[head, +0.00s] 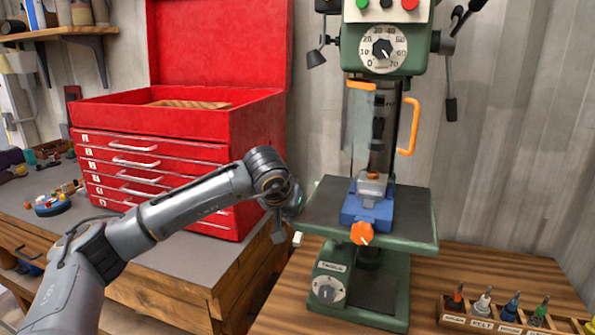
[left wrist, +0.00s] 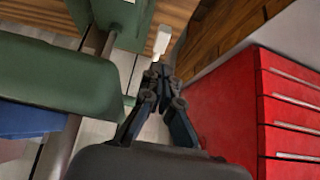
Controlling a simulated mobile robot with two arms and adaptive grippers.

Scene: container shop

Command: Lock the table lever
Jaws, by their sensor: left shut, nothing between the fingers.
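The green drill press has a flat grey-topped table (head: 322,213) on its column. A small white-tipped lever (head: 297,239) shows at the left side under the table. In the left wrist view the lever's pale handle (left wrist: 161,41) lies just beyond my fingertips. My left gripper (head: 279,237) hangs down beside the table's left edge, close to the lever. In the left wrist view the left gripper (left wrist: 160,75) has its fingers together with nothing between them. I cannot tell whether the fingertips touch the lever. My right gripper is not in view.
A blue vise (head: 352,212) with an orange knob (head: 362,233) sits on the drill table. A red tool chest (head: 185,150) stands left on a grey bench. A wooden rack (head: 480,322) of labelled bits stands front right. The wooden top right of the press is mostly clear.

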